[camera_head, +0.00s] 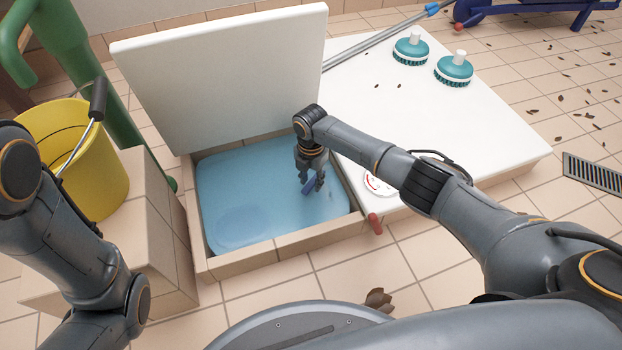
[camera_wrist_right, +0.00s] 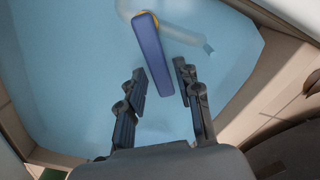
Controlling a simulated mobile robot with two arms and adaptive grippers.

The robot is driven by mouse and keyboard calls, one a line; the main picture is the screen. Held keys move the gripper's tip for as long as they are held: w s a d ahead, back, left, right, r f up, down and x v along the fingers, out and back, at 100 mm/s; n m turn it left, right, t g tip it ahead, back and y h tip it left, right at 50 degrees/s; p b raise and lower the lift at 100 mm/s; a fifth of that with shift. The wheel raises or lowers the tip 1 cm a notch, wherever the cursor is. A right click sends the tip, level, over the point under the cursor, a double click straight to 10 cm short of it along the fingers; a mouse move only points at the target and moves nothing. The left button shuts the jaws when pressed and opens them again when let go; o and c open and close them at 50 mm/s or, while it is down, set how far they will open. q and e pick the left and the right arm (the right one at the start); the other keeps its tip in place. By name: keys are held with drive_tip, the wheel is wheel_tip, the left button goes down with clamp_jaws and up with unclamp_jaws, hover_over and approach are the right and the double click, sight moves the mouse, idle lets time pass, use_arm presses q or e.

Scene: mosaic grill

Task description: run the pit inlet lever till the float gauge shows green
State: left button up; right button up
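The open pit (camera_head: 228,262) holds pale blue water. A blue lever (camera_head: 309,186) stands in it at the right side. In the right wrist view the lever (camera_wrist_right: 152,55) is a blue bar on a yellow pivot, joined to a pale pipe (camera_wrist_right: 182,35) under the water. My right gripper (camera_head: 311,178) is over the water at the lever. Its fingers (camera_wrist_right: 160,88) are apart, with the lever's near end between them and gaps on both sides. The round white float gauge (camera_head: 377,184) shows red marks; my right arm partly hides it, and its needle is unclear. My left gripper is out of view.
A raised white lid (camera_head: 220,75) stands behind the pit. A red handle (camera_head: 375,223) is at the pit's right front. Two teal brushes (camera_head: 410,49) lie on the white top (camera_head: 350,105). A yellow bucket (camera_head: 95,180) stands left. Brown leaves (camera_head: 378,299) lie in front.

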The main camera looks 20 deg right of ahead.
clamp_jaws()
drive_tip(key=shift+a, duration=0.1)
drive_tip(key=shift+w+a+r+m+p, duration=0.1)
drive_tip(key=shift+w+m+p, duration=0.15)
drive_tip(key=shift+m, duration=0.3)
drive_tip(key=shift+w+a+m+p, duration=0.1)
drive_tip(key=shift+m+p, duration=0.2)
drive_tip(key=shift+m, duration=0.25)
drive_tip(key=shift+w+a+m, duration=0.2)
drive_tip(key=shift+w+m, duration=0.3)
drive_tip(key=shift+m, duration=0.6)
drive_tip(key=shift+w+m, duration=0.35)
drive_tip(key=shift+m, duration=0.4)
drive_tip(key=shift+w+m, duration=0.3)
drive_tip(key=shift+m, duration=0.45)
drive_tip(key=shift+o, duration=2.2)
unclamp_jaws()
